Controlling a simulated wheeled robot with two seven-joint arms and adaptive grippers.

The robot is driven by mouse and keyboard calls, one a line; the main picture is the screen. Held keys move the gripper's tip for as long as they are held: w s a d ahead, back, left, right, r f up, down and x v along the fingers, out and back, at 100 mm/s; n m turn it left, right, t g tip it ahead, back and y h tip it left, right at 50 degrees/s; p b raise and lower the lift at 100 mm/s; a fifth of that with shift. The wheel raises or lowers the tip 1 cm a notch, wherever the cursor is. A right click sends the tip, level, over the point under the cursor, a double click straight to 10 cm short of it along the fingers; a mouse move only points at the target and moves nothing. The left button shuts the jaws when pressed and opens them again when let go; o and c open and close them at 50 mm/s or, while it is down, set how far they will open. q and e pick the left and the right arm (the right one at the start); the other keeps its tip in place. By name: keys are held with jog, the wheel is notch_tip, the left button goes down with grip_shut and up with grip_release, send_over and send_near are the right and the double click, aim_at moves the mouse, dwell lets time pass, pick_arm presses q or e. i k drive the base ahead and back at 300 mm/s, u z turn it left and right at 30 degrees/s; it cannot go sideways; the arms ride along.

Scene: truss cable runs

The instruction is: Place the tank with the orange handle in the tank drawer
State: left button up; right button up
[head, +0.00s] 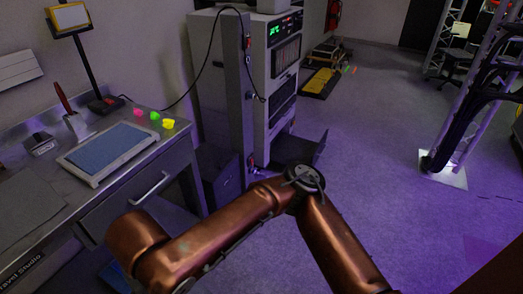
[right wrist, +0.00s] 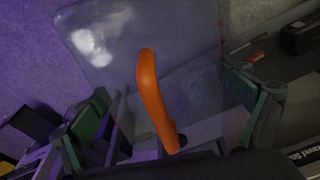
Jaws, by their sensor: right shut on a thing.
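The tank shows in the right wrist view as a clear, see-through body (right wrist: 190,45) with an orange handle (right wrist: 150,100). My right gripper (right wrist: 165,88) has its green fingers on either side of the handle and is shut on the tank. Exactly where the fingers touch is hard to see. The tank does not show in the head view. There, a bench drawer with a metal bar handle (head: 151,188) appears shut; I cannot tell whether it is the tank drawer. My left gripper is not in view.
On the bench stand a blue-screened tablet (head: 105,150), several small coloured pieces (head: 154,116) and a lamp-like stand (head: 85,60). A grey equipment cabinet (head: 258,75) stands behind it. A truss (head: 470,110) with black cables stands at right. The floor between is open.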

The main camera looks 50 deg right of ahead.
aim_at(293, 149)
jog(key=z, duration=1.3)
jog(key=i, duration=1.8)
jog(key=z, duration=1.35)
jog(key=i, duration=1.7)
jog(key=z, duration=1.2)
jog(key=i, duration=1.2)
jog(key=u, duration=1.2)
